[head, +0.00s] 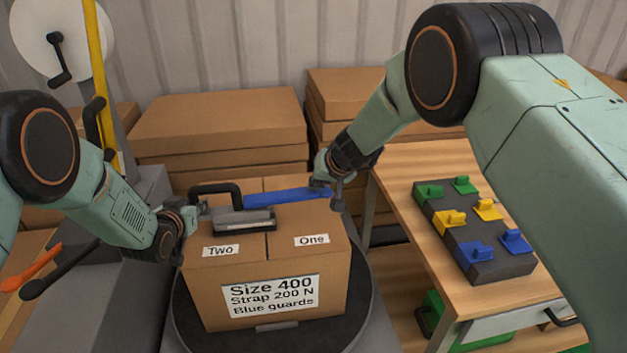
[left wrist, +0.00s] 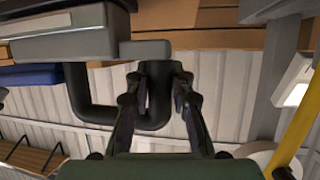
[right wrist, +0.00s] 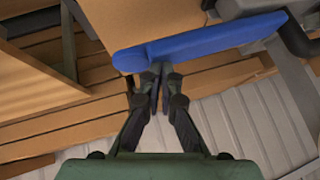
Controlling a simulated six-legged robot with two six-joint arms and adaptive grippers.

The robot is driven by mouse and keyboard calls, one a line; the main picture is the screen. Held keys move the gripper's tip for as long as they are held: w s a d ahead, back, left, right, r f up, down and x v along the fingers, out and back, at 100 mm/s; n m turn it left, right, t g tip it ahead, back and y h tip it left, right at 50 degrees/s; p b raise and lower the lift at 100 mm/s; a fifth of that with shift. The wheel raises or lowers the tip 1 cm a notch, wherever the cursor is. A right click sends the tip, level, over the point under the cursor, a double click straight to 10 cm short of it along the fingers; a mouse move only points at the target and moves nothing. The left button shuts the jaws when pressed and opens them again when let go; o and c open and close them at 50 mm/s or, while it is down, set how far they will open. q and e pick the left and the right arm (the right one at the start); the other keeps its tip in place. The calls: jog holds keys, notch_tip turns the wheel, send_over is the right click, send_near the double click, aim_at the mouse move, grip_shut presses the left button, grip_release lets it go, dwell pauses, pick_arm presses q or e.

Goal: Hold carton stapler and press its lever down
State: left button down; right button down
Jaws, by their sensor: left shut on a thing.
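The carton stapler (head: 245,221) lies on top of the cardboard box (head: 225,275), with a grey body and a black loop handle (head: 216,188). Its blue lever (head: 285,197) extends to the right. My left gripper (head: 198,211) is at the stapler's left end. In the left wrist view its fingers (left wrist: 158,88) are closed around one leg of the black handle (left wrist: 76,95). My right gripper (head: 326,184) is at the lever's right end. In the right wrist view its fingertips (right wrist: 157,76) are together at the edge of the blue lever (right wrist: 200,40); contact is unclear.
The box stands on a dark round turntable (head: 360,300) and has labels "Two" and "One". A wooden table (head: 400,165) at right holds a dark block (head: 500,266) with green, yellow and blue pieces. Stacked cartons (head: 220,120) stand behind. Levers (head: 40,265) are at left.

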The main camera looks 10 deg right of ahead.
jog(key=shift+a+r, duration=0.2)
jog(key=shift+r, duration=0.55)
jog(key=shift+a+r, duration=0.15)
jog(key=shift+r, duration=0.6)
jog(key=shift+a+r, duration=0.2)
jog(key=shift+r, duration=0.55)
jog(key=shift+r, duration=0.25)
jog(key=shift+a+r, duration=0.2)
jog(key=shift+r, duration=0.55)
jog(key=shift+a+r, duration=0.15)
jog(key=shift+r, duration=0.55)
jog(key=shift+a+r, duration=0.2)
jog(key=shift+r, duration=0.55)
jog(key=r, duration=0.2)
jog(key=a+r, duration=0.1)
jog(key=shift+r, duration=0.35)
jog(key=shift+d+f, duration=0.35)
jog(key=shift+f, duration=1.1)
jog(key=shift+d+f, duration=0.35)
jog(key=shift+f, duration=1.05)
jog(key=shift+d+f, duration=0.35)
jog(key=shift+f, duration=1.1)
